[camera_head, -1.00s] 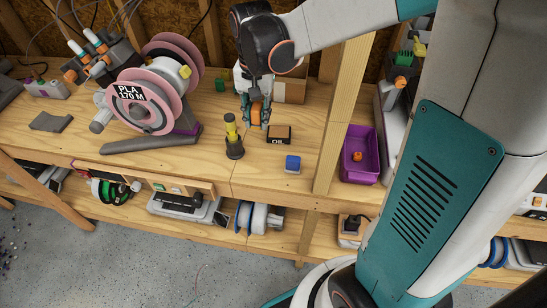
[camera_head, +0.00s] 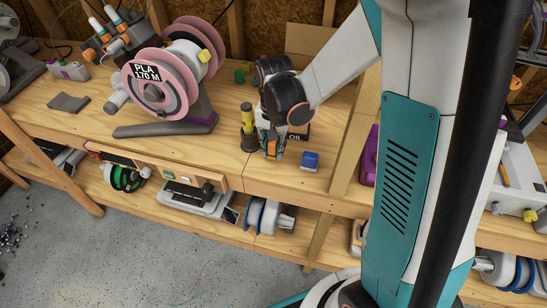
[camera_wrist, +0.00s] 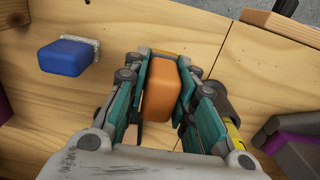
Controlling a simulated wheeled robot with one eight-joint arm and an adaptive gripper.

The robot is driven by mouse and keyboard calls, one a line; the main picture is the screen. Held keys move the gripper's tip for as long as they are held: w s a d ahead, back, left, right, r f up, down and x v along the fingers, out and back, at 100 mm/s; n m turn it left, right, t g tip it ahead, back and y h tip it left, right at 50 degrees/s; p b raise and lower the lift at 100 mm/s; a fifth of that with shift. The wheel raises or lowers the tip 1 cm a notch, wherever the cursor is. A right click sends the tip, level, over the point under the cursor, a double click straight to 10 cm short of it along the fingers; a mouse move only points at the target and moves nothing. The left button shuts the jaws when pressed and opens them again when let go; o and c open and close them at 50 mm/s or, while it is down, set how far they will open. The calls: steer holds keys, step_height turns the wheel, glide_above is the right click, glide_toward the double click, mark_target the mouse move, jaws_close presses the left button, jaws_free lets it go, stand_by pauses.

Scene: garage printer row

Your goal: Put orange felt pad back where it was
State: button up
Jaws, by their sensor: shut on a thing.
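The orange felt pad (camera_wrist: 160,92) is a rounded orange block between the fingers of my gripper (camera_wrist: 165,75) in the wrist view. My gripper is shut on it. In the head view my gripper (camera_head: 270,150) points down over the front part of the bench top, between the yellow-and-black bottle and the blue felt pad.
A blue felt pad (camera_head: 310,161) sits to the right of my gripper. The yellow-and-black bottle (camera_head: 248,125) stands close on its left. A box marked OIL (camera_head: 299,134) is behind. A pink spool (camera_head: 155,88) stands further left. A purple bin (camera_head: 369,165) is partly hidden by my arm.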

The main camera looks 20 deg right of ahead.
mark_target(273, 156)
steer(key=shift+f+b, duration=0.7)
steer(key=shift+f, duration=1.4)
steer(key=shift+f, duration=0.1)
steer(key=o, duration=1)
steer(key=shift+o, duration=0.2)
